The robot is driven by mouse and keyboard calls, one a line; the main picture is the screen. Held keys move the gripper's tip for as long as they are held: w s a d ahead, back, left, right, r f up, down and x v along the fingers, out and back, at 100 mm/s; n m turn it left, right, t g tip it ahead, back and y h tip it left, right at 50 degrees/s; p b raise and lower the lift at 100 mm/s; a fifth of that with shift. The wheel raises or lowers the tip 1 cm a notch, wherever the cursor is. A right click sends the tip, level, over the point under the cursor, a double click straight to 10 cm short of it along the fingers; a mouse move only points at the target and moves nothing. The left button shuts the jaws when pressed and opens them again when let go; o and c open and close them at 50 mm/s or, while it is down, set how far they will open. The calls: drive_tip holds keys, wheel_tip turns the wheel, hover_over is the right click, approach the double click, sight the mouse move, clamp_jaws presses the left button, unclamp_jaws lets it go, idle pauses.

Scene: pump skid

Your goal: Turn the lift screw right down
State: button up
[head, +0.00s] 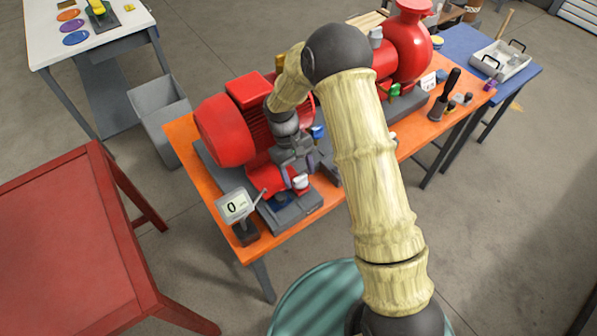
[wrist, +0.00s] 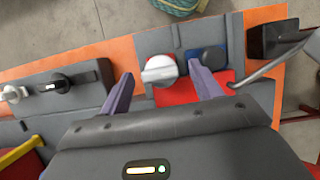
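A round knob with a pale grip bar (wrist: 160,70), which I take to be the lift screw, stands by the red motor foot (wrist: 180,95) in the wrist view. In the head view its white top (head: 301,182) shows just below my gripper (head: 294,163). My gripper (wrist: 161,84) is open, with one purple finger on each side of the knob. I see gaps between the knob and both fingers; it is not gripped. The red motor (head: 245,120) stands on the orange bench. A display (head: 234,206) beside it reads 0.
A dark stand (wrist: 270,40) with a metal rod (wrist: 268,65) is close to the right finger. A grey block with a black knob (wrist: 62,84) lies left. A blue part (wrist: 208,55) sits beyond the right fingertip. A screwdriver-like tool (head: 446,92) stands at the bench's far end.

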drive_tip(key=b+v, duration=0.3)
drive_tip(key=v, duration=1.4)
drive_tip(key=shift+r, duration=0.2)
drive_tip(key=s+d+f+m+t+y, duration=0.2)
drive_tip(key=s+d+m+t, duration=0.4)
drive_tip(key=s+d, duration=1.1)
drive_tip(key=shift+s+d+f+m+y, duration=0.2)
drive_tip(key=shift+s+d+m+y, duration=0.25)
drive_tip(key=shift+s, duration=0.3)
drive_tip(key=shift+a, duration=0.1)
